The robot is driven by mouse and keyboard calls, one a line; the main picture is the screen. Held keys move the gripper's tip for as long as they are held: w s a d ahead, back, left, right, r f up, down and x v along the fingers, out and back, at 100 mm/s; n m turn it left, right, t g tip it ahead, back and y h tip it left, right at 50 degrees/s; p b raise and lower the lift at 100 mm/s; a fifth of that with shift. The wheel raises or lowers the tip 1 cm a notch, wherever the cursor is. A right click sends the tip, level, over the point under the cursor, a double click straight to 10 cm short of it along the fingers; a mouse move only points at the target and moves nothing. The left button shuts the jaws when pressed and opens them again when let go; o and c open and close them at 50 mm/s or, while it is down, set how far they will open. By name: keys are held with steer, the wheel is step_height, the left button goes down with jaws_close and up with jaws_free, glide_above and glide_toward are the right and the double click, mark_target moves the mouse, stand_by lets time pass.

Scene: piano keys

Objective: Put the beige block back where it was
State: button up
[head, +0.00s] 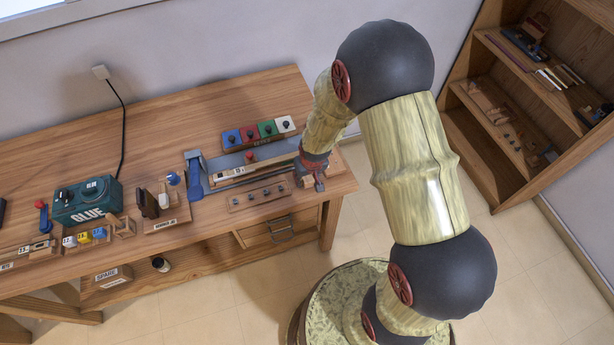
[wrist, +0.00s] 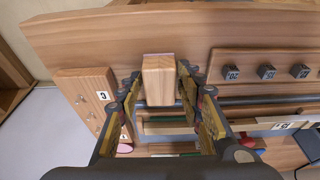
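The beige block (wrist: 158,85) is a light wooden block near the far edge of the bench in the wrist view. My gripper (wrist: 158,90) has its two fingers spread on either side of the block, with narrow gaps showing, and looks open. In the head view my gripper (head: 312,180) is low over the right end of the workbench (head: 340,180). I cannot make out the block in the head view.
A strip with several dark numbered pegs (wrist: 267,73) lies right of the block. The head view shows coloured tiles (head: 250,135), a green GLUE box (head: 88,200) and a shelf (head: 500,120) at right.

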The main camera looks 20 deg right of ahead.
steer(key=shift+o, duration=0.8)
steer(key=shift+r, duration=0.1)
steer(key=shift+r, duration=0.2)
steer(key=s+r+p, duration=0.1)
steer(key=s+r, duration=0.2)
steer(key=r, duration=0.7)
steer(key=s+r+t+p, duration=0.1)
steer(key=s+r, duration=0.2)
steer(key=r, duration=0.7)
steer(key=s+r+p, duration=0.1)
steer(key=s+r, duration=0.2)
steer(key=r, duration=0.7)
steer(key=s+r+t, duration=0.1)
steer(key=s+r, duration=0.9)
steer(key=s, duration=0.2)
steer(key=shift+s+r+t, duration=0.15)
steer(key=shift+s+t, duration=0.15)
